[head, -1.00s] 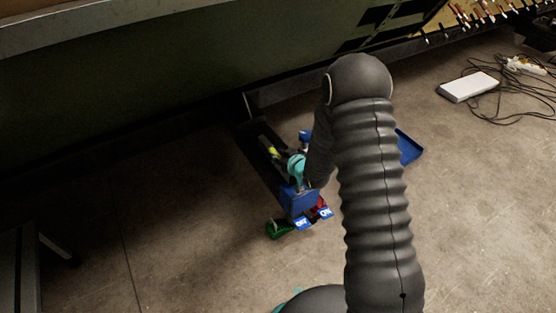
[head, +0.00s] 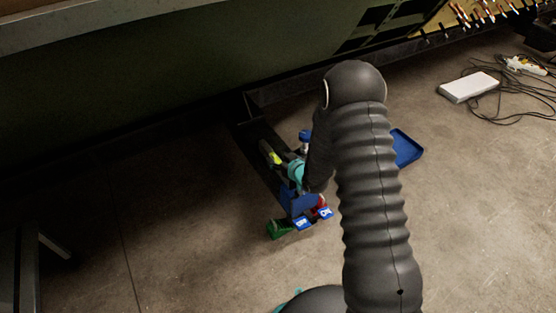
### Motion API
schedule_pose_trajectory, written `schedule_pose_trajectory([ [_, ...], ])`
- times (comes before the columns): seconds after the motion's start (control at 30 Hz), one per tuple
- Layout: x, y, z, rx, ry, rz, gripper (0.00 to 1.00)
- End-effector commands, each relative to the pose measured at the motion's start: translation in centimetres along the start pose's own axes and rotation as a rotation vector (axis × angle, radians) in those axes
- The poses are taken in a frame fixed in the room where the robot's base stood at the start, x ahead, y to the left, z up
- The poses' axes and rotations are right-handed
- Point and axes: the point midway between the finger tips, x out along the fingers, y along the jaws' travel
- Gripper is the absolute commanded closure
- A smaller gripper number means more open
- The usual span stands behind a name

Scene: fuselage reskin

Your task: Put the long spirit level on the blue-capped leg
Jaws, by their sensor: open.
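My gripper (head: 297,187) is small and dark, just below the teal wrist joint, and my forearm covers part of it. It is open, over a cluster of small coloured parts on the floor; its fingers are hard to make out. A narrow grey and yellow-green piece (head: 270,153) lies left of the wrist, and I cannot tell if it is the long spirit level. A blue-topped post (head: 305,135) stands behind the wrist; it may be the blue-capped leg. A blue block (head: 296,203) is close below the gripper. No spirit level is clearly seen in my grip.
A green piece (head: 279,229) and blue-and-white labelled parts (head: 302,223) lie in front of the block. A blue tray (head: 406,149) is right of my arm. A dark green panel (head: 150,90) rises behind. A white box (head: 469,87) and cables lie at right.

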Motion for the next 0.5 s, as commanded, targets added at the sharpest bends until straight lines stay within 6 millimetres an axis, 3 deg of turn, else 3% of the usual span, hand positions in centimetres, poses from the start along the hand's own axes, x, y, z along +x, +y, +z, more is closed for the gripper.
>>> schedule_pose_trajectory([
  [0.17, -1.6, 0.1, -0.2, 0.001, 0.0, 0.001, 0.46],
  [0.5, -8.3, 0.1, -0.2, 0.002, 0.0, 0.003, 0.46],
])
